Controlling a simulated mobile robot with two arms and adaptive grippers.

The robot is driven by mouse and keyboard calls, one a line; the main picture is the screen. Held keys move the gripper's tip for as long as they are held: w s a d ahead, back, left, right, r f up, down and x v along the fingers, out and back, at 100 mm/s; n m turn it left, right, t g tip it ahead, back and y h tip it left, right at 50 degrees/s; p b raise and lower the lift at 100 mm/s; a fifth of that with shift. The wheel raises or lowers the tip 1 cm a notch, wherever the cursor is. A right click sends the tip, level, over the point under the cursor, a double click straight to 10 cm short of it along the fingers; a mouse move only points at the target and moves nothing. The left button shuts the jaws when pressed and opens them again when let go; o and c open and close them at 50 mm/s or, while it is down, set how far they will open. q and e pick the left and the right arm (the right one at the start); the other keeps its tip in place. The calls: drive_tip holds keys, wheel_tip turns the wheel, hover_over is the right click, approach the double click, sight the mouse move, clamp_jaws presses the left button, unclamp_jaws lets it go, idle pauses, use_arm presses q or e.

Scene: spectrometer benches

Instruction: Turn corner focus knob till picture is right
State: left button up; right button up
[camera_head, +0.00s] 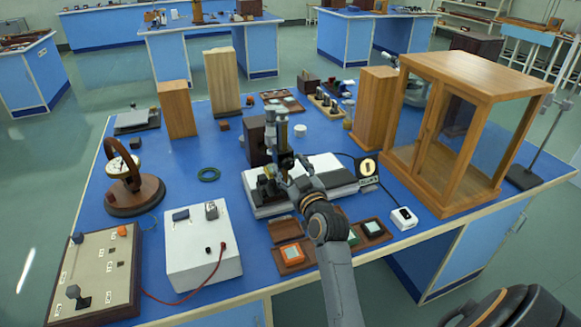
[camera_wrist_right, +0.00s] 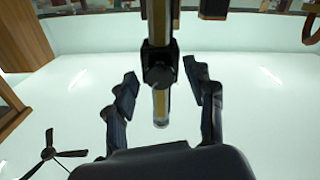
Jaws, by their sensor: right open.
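A small upright instrument (camera_head: 276,128) with a grey tube and dark fittings stands on the blue bench, on a pale base. My right gripper (camera_head: 284,168) is at its near side, and its fingers are hard to make out there. In the right wrist view my right gripper (camera_wrist_right: 160,76) is open, with one dark finger on each side of a brass-and-black tube. A dark round knob (camera_wrist_right: 160,77) on the tube shows between the fingertips, with gaps on both sides. I cannot tell whether it is the focus knob. My left gripper is not in view.
A glass-fronted wooden case (camera_head: 478,72) stands at right. A white box (camera_head: 203,260) with a red lead, a switch panel (camera_head: 100,262) and a round dial instrument (camera_head: 128,185) are at left. A small white device (camera_head: 404,218) lies near the front edge. Wooden blocks stand behind.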

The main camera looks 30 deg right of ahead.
clamp_jaws()
drive_tip(key=shift+r, duration=0.1)
drive_tip(key=shift+m+p, duration=0.85)
drive_tip(key=shift+m, duration=0.05)
drive_tip(key=m+p, duration=0.2)
drive_tip(key=m, duration=0.1)
drive_tip(key=shift+r+m, duration=0.1)
drive_tip(key=shift+m, duration=0.2)
drive_tip(key=m+p, duration=0.2)
drive_tip(key=m, duration=0.3)
drive_tip(key=shift+p, duration=0.35)
drive_tip(key=shift+m, duration=0.3)
